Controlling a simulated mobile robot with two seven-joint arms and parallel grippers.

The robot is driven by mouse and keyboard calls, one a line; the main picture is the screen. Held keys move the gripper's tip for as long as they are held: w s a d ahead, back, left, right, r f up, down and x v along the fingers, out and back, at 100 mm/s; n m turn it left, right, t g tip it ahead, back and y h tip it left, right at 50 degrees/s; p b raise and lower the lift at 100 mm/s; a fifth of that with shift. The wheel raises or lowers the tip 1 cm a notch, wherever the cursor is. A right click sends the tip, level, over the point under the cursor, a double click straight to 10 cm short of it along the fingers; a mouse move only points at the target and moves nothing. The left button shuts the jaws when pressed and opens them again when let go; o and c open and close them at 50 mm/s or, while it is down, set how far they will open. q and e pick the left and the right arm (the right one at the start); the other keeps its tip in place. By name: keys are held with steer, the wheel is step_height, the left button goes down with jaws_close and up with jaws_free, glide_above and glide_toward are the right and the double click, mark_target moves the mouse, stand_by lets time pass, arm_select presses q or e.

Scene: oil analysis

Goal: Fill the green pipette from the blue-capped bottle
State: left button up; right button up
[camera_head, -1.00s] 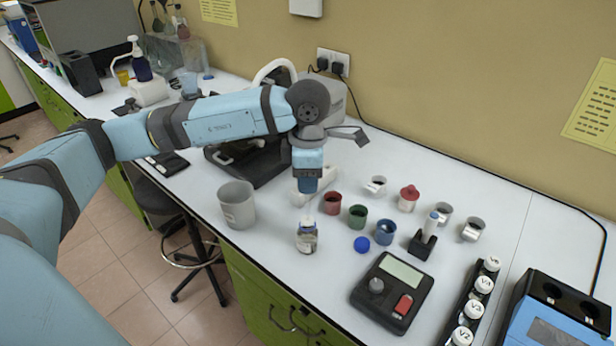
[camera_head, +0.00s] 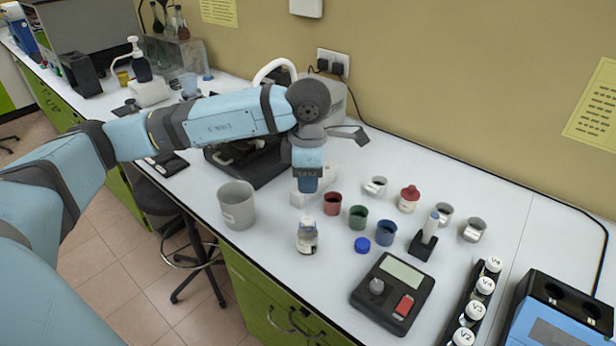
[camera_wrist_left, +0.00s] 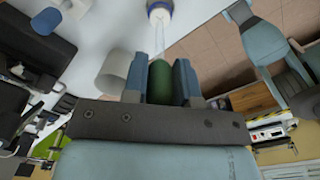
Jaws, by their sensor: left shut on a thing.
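My left gripper (camera_head: 307,188) points down above the bottle (camera_head: 307,238), in the middle of the head view. In the left wrist view, its fingers (camera_wrist_left: 160,84) are shut on the green bulb of the pipette (camera_wrist_left: 161,78). The pipette's clear stem runs away from the fingers to the mouth of the bottle (camera_wrist_left: 159,9). I cannot tell how deep the tip is, or whether liquid is in the stem. The bottle stands upright and uncapped near the table's front edge. Its blue cap (camera_head: 361,245) lies on the table to its right. My right gripper is not in view.
A grey beaker (camera_head: 237,205) stands left of the bottle. Red (camera_head: 332,204), green (camera_head: 357,217) and blue (camera_head: 386,233) cups stand to its right. A dark device with a red button (camera_head: 393,292) and a rack of white-capped vials (camera_head: 474,308) are farther right.

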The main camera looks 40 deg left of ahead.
mark_target(308, 215)
arm_select(q)
steer(key=shift+f, duration=0.2)
steer(key=shift+f+b, duration=0.95)
steer(key=shift+b, duration=0.05)
stand_by(0.4)
steer(key=shift+f, duration=0.1)
steer(key=shift+f+b, duration=2.95)
steer(key=shift+f, duration=0.15)
